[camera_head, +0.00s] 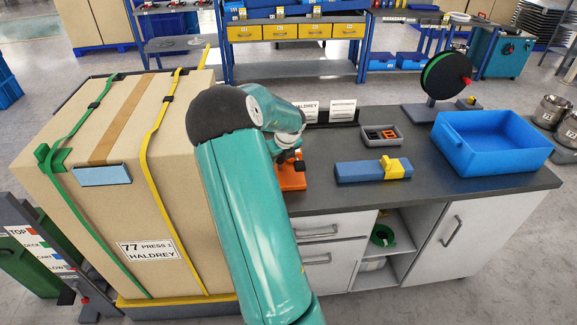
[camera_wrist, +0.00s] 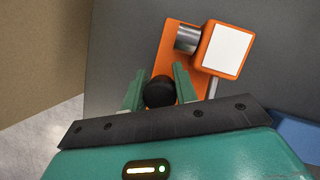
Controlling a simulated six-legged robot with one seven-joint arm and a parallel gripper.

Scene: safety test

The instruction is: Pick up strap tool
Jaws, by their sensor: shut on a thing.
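The strap tool is orange with a grey cylinder and a white-faced block. It sits on the dark bench top, and in the head view only part of its orange body (camera_head: 291,180) shows past my arm. In the wrist view its orange base (camera_wrist: 172,50) lies ahead of my gripper. My gripper (camera_wrist: 159,84) has its two green fingers on either side of the tool's round black knob (camera_wrist: 159,92), shut on it. In the head view my gripper (camera_head: 291,160) is mostly hidden by my arm. I cannot tell whether the tool is lifted.
A large strapped carton (camera_head: 110,190) stands close to the left of my arm. On the bench top (camera_head: 400,200) are a blue block with a yellow piece (camera_head: 360,172), a small grey tray (camera_head: 397,138), a blue bin (camera_head: 490,165) and a strap reel (camera_head: 445,76). Signs stand behind.

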